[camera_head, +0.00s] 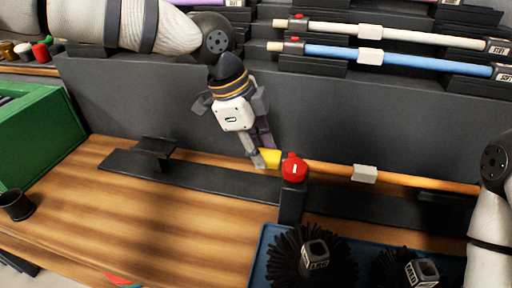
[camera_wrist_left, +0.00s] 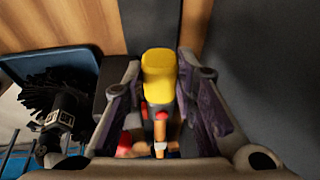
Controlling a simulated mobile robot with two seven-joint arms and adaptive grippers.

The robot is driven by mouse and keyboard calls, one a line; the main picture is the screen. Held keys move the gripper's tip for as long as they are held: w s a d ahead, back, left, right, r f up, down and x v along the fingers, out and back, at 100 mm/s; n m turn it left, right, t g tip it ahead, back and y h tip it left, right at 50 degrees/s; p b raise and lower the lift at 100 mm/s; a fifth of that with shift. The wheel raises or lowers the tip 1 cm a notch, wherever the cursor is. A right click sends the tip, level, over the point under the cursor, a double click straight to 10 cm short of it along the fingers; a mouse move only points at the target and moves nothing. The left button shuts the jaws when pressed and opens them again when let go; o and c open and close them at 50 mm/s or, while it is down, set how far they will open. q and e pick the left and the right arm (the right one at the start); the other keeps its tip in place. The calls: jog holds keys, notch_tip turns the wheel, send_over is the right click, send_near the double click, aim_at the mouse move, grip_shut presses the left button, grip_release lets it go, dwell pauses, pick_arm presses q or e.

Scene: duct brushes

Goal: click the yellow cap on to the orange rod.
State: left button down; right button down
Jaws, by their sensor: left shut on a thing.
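The yellow cap (camera_head: 271,158) is held at the fingertips of my left gripper (camera_head: 262,157), which is shut on it and points down. In the left wrist view the yellow cap (camera_wrist_left: 159,78) sits between the two fingers. The orange rod (camera_head: 410,180) lies level along the black rack, with a white block on its middle. The red clamp (camera_head: 294,169) on a dark post hides the rod's left end in the head view. The cap is just left of this clamp, in line with the rod. The rod's end (camera_wrist_left: 160,130) shows below the cap; I cannot tell whether they touch. My right gripper is out of view.
A blue tray (camera_head: 262,262) with black round brushes (camera_head: 300,258) stands in front of the clamp. White (camera_head: 420,36) and blue (camera_head: 420,60) rods lie on the rear rack. A green box (camera_head: 40,140) and dark cup (camera_head: 16,205) are at left. Bare wood lies front left.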

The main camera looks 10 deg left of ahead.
pick_arm(q)
jog(key=c, duration=1.2)
grip_release()
